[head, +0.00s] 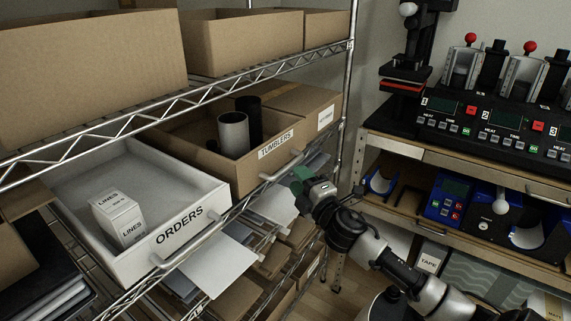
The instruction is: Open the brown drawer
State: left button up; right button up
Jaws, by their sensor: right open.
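The brown drawer (226,177) sits on the middle shelf and carries a TUMBLERS label. Its top is open, and a grey cylinder (233,134) and a black cylinder (250,118) stand in it. A light bar handle (283,166) runs along its front. My right gripper (298,178), with green fingers, is open near the right end of this handle. I cannot tell whether the fingers touch the handle or surround it. My left gripper is not in view.
The white ORDERS drawer (150,234) stands left of the brown one, with white LINES boxes (118,217) inside. A closed cardboard box (312,108) stands to the right. Paper sheets (218,266) stick out below. A bench with mug presses (493,105) stands at right.

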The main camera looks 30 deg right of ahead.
aim_at(288, 167)
jog(key=w, duration=0.3)
jog(key=w+r+p, duration=0.1)
jog(key=w, duration=0.1)
jog(key=shift+w, duration=0.35)
jog(key=shift+c, duration=0.4)
jog(key=shift+f, duration=0.1)
grip_shut()
